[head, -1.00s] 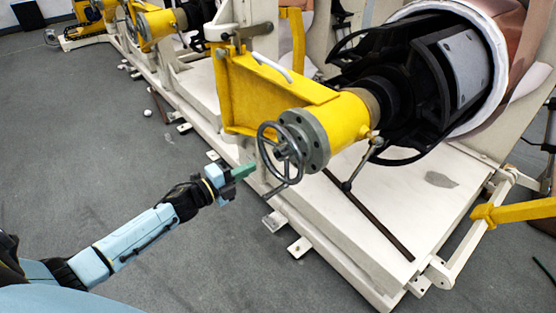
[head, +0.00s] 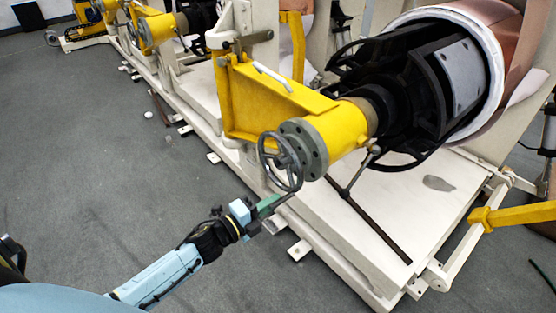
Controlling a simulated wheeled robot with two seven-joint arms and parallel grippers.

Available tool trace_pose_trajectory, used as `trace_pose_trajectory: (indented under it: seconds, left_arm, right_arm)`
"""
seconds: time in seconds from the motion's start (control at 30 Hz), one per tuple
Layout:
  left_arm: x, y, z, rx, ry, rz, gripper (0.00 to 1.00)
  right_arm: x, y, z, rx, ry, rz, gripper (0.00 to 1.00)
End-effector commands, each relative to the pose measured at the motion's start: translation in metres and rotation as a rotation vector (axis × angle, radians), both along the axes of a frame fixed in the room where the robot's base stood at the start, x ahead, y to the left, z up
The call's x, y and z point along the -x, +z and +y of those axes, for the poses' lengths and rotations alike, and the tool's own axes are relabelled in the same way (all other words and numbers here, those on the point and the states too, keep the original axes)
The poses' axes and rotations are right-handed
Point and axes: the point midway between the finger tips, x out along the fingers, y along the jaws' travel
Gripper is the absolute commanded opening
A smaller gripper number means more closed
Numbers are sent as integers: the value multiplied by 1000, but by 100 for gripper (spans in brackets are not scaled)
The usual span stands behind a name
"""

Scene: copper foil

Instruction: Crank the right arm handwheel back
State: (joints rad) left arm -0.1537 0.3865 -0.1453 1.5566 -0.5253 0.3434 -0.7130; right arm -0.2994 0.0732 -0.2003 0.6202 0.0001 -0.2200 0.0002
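The grey spoked handwheel (head: 268,150) stands upright on the grey flange at the near end of the yellow cylinder (head: 338,127). Its thin dark crank handle (head: 290,195) sticks out from the lower rim toward the lower left. My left gripper (head: 268,205), with green fingers, is at that handle just below the wheel. The fingers overlap the handle's outer end in the picture; I cannot tell whether they are closed around it. My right gripper is out of view.
A white machine base (head: 340,225) with feet on the floor lies beneath the wheel. A copper foil roll (head: 507,60) on a black drum is at upper right. A yellow bar (head: 515,213) reaches in at right.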

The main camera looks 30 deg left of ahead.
Motion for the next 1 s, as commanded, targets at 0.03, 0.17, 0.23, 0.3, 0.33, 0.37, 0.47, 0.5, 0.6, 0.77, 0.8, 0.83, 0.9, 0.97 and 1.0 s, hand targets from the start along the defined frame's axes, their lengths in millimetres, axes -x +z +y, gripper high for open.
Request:
trace_pose_trajectory:
  seconds: [0.03, 0.17, 0.23, 0.3, 0.33, 0.37, 0.47, 0.5, 0.6, 0.77, 0.8, 0.83, 0.9, 0.97, 1.0]
  left_arm:
    - [2, -3, -2, 0, -5, 4, 0]
    - [1, -4, -1, 0, -5, 4, 0]
    - [1, -5, 0, 0, -5, 4, 0]
    - [0, -7, 3, -1, -4, 4, 0]
    - [-1, -7, 4, -1, -4, 4, 0]
    - [-2, -8, 5, 0, -4, 3, 0]
    - [-3, -9, 8, 0, -3, 3, 0]
    - [-2, -9, 8, 0, -3, 3, 0]
    - [4, -8, 12, 0, -2, 4, 0]
    - [22, -7, 19, 1, -1, 5, 0]
    - [26, -7, 21, 1, -1, 5, 0]
    - [30, -7, 22, 1, -1, 6, 0]
    - [37, -7, 26, 0, -1, 4, 0]
    - [44, -7, 29, -1, 0, 4, 0]
    - [48, -7, 30, 0, -1, 4, 0]
  right_arm:
    - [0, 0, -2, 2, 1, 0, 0]
    - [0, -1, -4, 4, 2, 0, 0]
    - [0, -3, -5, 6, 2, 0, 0]
    - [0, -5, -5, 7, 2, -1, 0]
    - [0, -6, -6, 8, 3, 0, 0]
    - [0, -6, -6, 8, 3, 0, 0]
    - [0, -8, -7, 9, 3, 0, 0]
    - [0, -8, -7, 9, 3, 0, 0]
    - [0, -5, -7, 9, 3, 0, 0]
    - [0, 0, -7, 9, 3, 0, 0]
    - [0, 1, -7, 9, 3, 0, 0]
    - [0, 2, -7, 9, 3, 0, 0]
    - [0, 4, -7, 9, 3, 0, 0]
    - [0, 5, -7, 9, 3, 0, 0]
    - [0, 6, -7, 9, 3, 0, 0]
